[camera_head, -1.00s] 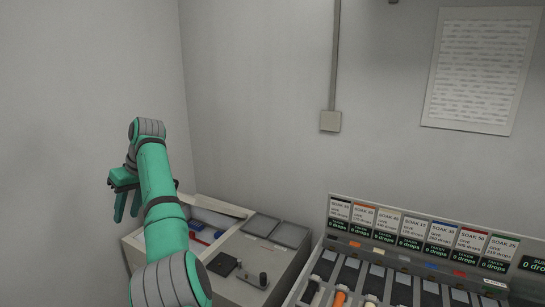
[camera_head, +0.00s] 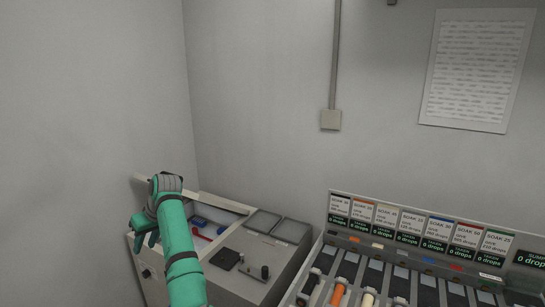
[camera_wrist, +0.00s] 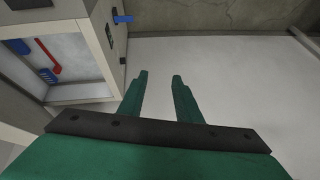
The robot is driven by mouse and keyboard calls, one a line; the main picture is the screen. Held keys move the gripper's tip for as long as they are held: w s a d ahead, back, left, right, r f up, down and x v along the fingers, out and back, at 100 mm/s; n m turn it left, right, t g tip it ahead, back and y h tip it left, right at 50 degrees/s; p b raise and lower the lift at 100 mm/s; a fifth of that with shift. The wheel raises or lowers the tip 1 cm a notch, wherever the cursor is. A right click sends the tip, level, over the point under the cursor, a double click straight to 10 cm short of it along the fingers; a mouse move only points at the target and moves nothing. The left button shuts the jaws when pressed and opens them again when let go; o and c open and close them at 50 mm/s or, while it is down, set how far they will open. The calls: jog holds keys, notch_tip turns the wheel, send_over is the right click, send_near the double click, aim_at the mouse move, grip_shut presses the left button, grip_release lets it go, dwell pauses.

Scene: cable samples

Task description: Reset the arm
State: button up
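My gripper (camera_wrist: 160,82) shows in the wrist view with its two green fingers spread apart and nothing between them. It hangs over bare grey floor, to the right of a grey cabinet. In the head view my green arm reaches in from the bottom left, and my gripper (camera_head: 144,234) is low beside the cabinet's left side, partly hidden by my own wrist. The cabinet (camera_head: 232,278) has an open compartment holding a red item (camera_head: 201,237) and blue items (camera_head: 198,220).
A rack (camera_head: 408,262) with labelled soak lanes and several cable samples stands at the bottom right. A black pad (camera_head: 224,259) and a small knobbed device (camera_head: 256,270) sit on the cabinet top. Walls close off the left and back.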

jog(key=s+d+f+m+t, duration=0.2)
jog(key=d+f, duration=0.1)
jog(key=f, duration=1.1)
jog(key=s+d+f+m+t, duration=0.15)
jog(key=d+f, duration=0.25)
jog(key=f, duration=1)
jog(key=s+d+f+m+t, duration=0.4)
jog(key=s+d+f, duration=0.9)
jog(key=s+f, duration=0.35)
jog(key=s+d+r+m+t+h, duration=0.1)
jog(key=s+d+r+t+h, duration=0.15)
jog(key=s+d, duration=0.7)
jog(key=s+d+r+m+t+h, duration=0.1)
jog(key=s+d+r+m, duration=0.3)
jog(key=s, duration=1)
jog(key=s+d+r+n+t+h, duration=0.1)
jog(key=s+d+r, duration=0.2)
jog(key=s+r, duration=0.5)
jog(key=s+d+r+n+t+h, duration=0.1)
jog(key=s+d+r, duration=0.3)
jog(key=s+r, duration=0.4)
notch_tip(320, 180, up, 3)
jog(key=shift+d+f+t, duration=0.1)
jog(key=shift+d+t, duration=0.2)
jog(key=shift+t, duration=0.1)
jog(key=shift+s, duration=0.15)
